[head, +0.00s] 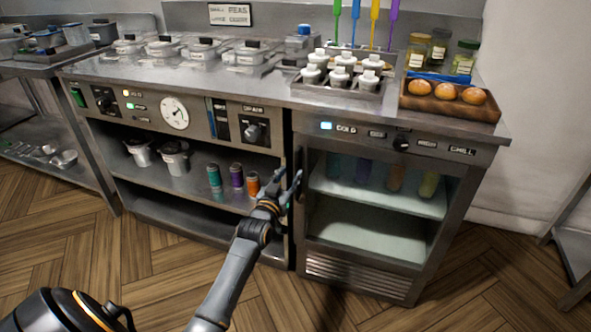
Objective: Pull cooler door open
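The cooler (400,138) is the right part of the steel counter. Its glass door (375,228) looks shut, and shelves with several coloured bottles show dimly through it. A dark upright handle (300,162) runs along the door's left edge. My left gripper (289,176) is at this edge, with its fingers pointing up and away from me. The fingers look apart, with nothing clearly between them. The right finger overlaps the handle in the picture; I cannot tell whether it touches. The gripper hides part of the handle. My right gripper is not in view.
Left of the cooler, open shelves hold metal pots (174,158) and several coloured cups (236,176). Lidded pans, white-capped bottles and a wooden tray of buns (450,107) stand on the counter. The wooden floor (345,308) before the door is clear apart from my arm.

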